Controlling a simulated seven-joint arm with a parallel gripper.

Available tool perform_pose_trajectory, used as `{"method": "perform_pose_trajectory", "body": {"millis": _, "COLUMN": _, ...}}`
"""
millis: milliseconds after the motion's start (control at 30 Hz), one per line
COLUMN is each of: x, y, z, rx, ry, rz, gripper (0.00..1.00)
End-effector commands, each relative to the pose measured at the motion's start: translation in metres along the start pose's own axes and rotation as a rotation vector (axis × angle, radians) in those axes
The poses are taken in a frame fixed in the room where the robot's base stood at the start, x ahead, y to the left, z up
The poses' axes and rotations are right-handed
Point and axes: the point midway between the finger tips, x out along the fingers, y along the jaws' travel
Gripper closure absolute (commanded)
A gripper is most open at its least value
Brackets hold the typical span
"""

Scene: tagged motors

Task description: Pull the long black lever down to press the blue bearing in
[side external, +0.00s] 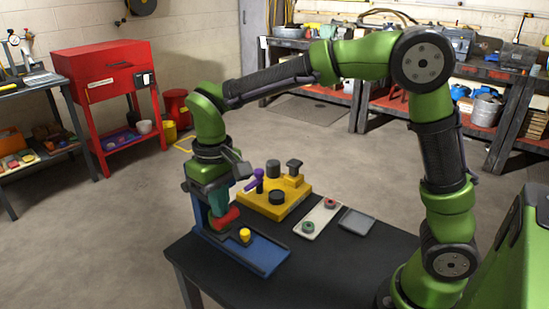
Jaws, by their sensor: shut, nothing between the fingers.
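My gripper (208,176) points down at the end of the green arm, above the left end of a blue press frame (268,259). It is shut and holds nothing; its fingertips are hard to make out. A dark bar (231,156) with a grey block on its end sticks out beside my gripper; I cannot tell whether it is the long black lever or whether my gripper touches it. A teal piece and a red piece (224,218) show just below my gripper. A yellow cylinder (244,235) stands on the blue base. I cannot make out a blue bearing.
A yellow fixture (264,205) with dark cylinders and a purple handle (254,181) stands behind the press. A pale tray (319,219) with a red and a green ring and an empty grey tray (356,221) lie to the right. The black table's front (330,280) is clear.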

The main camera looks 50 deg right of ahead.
Motion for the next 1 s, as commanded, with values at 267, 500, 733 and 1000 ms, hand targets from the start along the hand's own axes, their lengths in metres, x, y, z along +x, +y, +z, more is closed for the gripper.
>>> {"method": "perform_pose_trajectory", "body": {"millis": 267, "x": -0.023, "y": 0.000, "z": 0.000, "rx": 0.000, "ry": 0.002, "rz": 0.000, "gripper": 1.00}}
{"method": "perform_pose_trajectory", "body": {"millis": 500, "x": -0.042, "y": 0.000, "z": 0.000, "rx": 0.001, "ry": 0.001, "rz": -0.001, "gripper": 1.00}}
{"method": "perform_pose_trajectory", "body": {"millis": 733, "x": -0.061, "y": 0.000, "z": 0.000, "rx": 0.001, "ry": 0.002, "rz": -0.001, "gripper": 1.00}}
{"method": "perform_pose_trajectory", "body": {"millis": 1000, "x": -0.083, "y": 0.000, "z": 0.000, "rx": 0.000, "ry": 0.002, "rz": -0.001, "gripper": 1.00}}
